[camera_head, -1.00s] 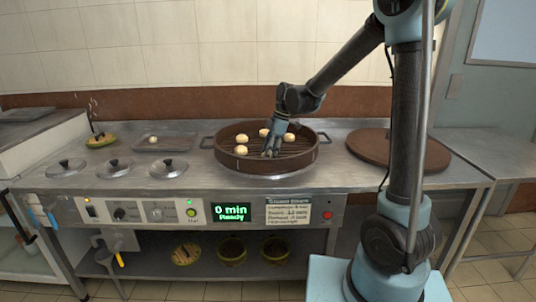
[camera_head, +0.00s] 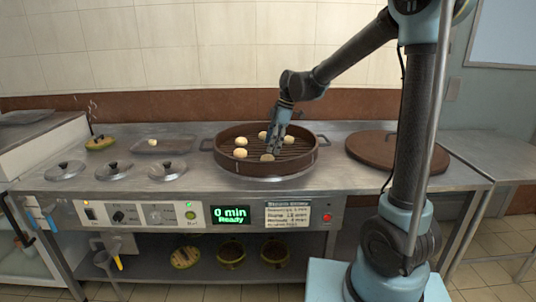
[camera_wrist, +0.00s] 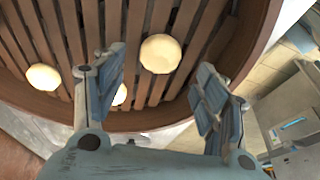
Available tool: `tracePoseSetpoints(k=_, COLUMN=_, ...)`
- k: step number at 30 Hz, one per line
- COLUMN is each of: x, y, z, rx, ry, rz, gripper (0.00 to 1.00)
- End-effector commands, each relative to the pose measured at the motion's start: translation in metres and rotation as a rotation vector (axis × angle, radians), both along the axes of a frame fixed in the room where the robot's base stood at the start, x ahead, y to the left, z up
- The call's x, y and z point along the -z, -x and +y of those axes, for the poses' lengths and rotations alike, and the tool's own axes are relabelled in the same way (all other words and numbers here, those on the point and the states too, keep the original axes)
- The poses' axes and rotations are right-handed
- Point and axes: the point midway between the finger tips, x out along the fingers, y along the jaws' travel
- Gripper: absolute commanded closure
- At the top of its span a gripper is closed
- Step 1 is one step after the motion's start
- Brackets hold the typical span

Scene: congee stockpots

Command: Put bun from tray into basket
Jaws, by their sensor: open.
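The basket (camera_head: 222,160) is a round brown steamer with a slatted floor, and several pale buns lie in it. One bun (camera_head: 267,157) lies near its front, just below my gripper (camera_head: 274,146). Two more buns (camera_head: 240,147) lie at its left and another (camera_head: 262,135) at the back. My gripper is open and empty, pointing down above the slats. In the wrist view, one bun (camera_wrist: 160,53) shows beyond the gap between the spread fingers, apart from them. Others (camera_wrist: 43,77) lie left of it. The metal tray (camera_head: 175,146), left of the basket, holds one small bun (camera_head: 153,142).
A round brown lid (camera_head: 395,150) lies on the counter right of the basket. Several metal lids (camera_head: 115,169) sit on the counter at the left. A yellowish plate (camera_head: 100,143) lies behind them. The basket's side handles (camera_head: 207,143) stick out over the counter.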

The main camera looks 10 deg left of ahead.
Motion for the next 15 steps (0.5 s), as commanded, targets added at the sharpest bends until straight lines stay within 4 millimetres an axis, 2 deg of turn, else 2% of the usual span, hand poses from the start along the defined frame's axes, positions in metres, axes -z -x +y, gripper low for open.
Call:
tracePoseSetpoints(k=6, x=-0.037, y=-0.003, z=-0.011, rx=0.001, ry=0.000, rz=0.000, gripper=0.34)
tracePoseSetpoints(k=15, x=-0.061, y=-0.006, z=-0.018, rx=0.000, ry=0.000, rz=0.000, gripper=0.34)
